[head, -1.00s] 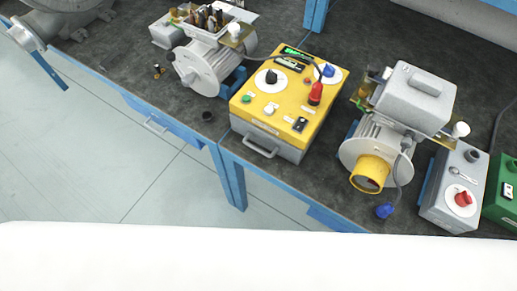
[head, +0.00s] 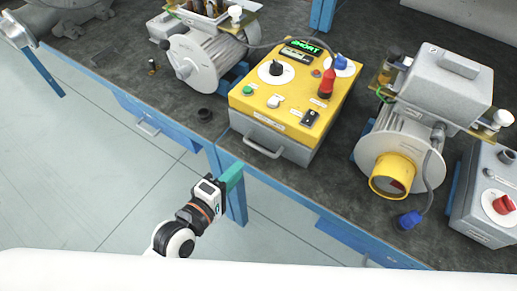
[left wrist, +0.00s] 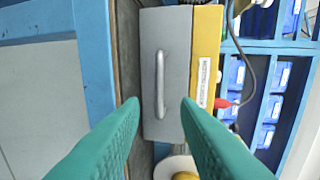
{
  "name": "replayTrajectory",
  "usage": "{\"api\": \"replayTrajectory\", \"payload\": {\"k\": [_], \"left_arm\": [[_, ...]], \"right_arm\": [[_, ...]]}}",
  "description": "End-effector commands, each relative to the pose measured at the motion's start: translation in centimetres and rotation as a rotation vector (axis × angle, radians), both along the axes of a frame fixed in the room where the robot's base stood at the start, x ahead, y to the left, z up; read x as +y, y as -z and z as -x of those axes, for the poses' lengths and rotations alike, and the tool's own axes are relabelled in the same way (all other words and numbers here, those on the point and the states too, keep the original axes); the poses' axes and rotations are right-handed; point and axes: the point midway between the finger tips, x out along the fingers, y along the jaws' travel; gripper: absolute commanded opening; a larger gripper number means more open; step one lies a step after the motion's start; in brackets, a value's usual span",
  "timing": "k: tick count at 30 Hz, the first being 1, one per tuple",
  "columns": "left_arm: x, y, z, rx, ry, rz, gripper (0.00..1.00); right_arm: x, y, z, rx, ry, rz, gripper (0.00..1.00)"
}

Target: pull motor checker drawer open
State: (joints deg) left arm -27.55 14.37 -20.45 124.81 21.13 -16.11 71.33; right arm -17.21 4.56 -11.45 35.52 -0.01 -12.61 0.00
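The motor checker (head: 292,100) is a yellow-topped box with a grey front, standing at the front edge of the bench. Its display reads SHORT. The drawer in its grey front (head: 270,138) looks closed and has a bar handle (head: 263,149). In the left wrist view the handle (left wrist: 160,84) appears upright on the grey drawer front (left wrist: 176,50). My left gripper (head: 232,178) is below and in front of the drawer. Its green fingers (left wrist: 160,112) are spread apart, with nothing between them, and the handle lies beyond their tips. My right gripper is not in view.
A motor (head: 198,58) stands left of the checker and another motor (head: 400,150) stands right. A grey box with a red knob (head: 485,205) is at far right. The floor (head: 60,170) in front is clear.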

Motion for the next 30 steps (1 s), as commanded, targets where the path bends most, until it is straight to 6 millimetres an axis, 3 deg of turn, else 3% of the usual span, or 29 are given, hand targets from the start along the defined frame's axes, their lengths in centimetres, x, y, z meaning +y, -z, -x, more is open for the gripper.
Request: {"api": "replayTrajectory", "payload": {"k": [15, 29, 30], "left_arm": [[-4.6, 1.8, -8.1, -0.002, 0.0, -0.003, 0.29], [-5.3, 2.1, -9.2, -0.001, 0.0, -0.004, 0.29], [-5.3, 2.1, -9.2, -0.001, 0.0, -0.004, 0.24]], "right_arm": [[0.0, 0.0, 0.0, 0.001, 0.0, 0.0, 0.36], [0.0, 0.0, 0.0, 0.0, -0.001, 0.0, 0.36], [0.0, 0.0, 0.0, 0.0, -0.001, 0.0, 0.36]]}}
